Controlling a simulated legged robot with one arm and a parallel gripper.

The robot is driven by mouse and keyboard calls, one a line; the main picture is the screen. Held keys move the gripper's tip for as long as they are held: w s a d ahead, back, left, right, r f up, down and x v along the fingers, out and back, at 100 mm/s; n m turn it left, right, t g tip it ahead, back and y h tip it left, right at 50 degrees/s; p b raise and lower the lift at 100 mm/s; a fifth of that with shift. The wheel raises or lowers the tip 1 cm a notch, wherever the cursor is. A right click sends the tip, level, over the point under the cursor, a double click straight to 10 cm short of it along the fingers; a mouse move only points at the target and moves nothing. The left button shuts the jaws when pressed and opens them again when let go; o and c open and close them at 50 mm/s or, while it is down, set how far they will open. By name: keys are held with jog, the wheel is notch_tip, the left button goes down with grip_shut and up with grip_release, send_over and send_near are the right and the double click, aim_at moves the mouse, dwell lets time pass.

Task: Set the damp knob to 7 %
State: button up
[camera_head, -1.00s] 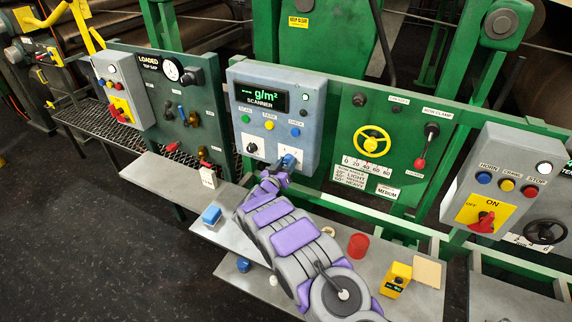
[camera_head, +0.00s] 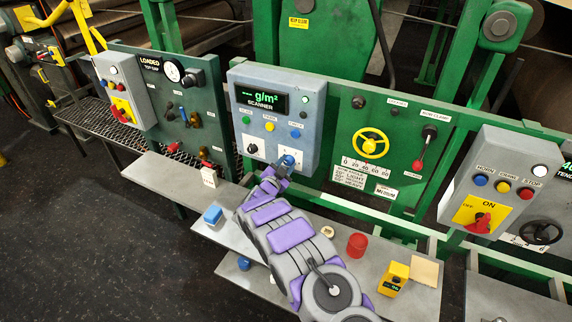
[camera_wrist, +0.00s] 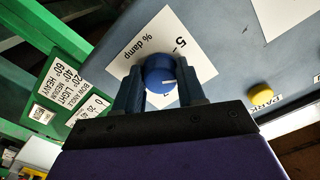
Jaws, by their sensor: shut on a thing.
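The damp knob is a round blue knob (camera_wrist: 160,76) with a white pointer line, on a white "% damp" label (camera_wrist: 150,45). In the head view my gripper (camera_head: 287,164) reaches the lower right of the grey scanner panel (camera_head: 312,95) and covers most of the knob there.
The scanner panel carries small green, yellow and blue buttons and a black knob (camera_head: 252,149) at lower left. A yellow handwheel (camera_head: 371,142) and a red-handled lever (camera_head: 423,150) are to the right. A shelf below holds a red cup (camera_head: 357,245) and a yellow box (camera_head: 394,279).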

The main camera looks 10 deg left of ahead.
jog(key=m, duration=0.5)
jog(key=shift+a+f, duration=0.15)
jog(key=shift+f, duration=0.05)
jog(key=m+b, duration=0.1)
jog(key=m, duration=0.4)
jog(key=shift+s+b, duration=0.1)
jog(key=shift+b, duration=0.3)
jog(key=m+b, duration=0.2)
jog(key=m, duration=0.2)
jog(key=shift+f+b, duration=0.15)
jog(key=shift+b, duration=0.2)
jog(key=m+b, duration=0.3)
jog(key=m, duration=0.1)
jog(key=shift+m+b, duration=0.3)
jog(key=shift+b, duration=0.05)
jog(key=o, duration=1.1)
jog(key=shift+r, duration=0.2)
jog(key=shift+c, duration=0.2)
jog(key=shift+r, duration=0.1)
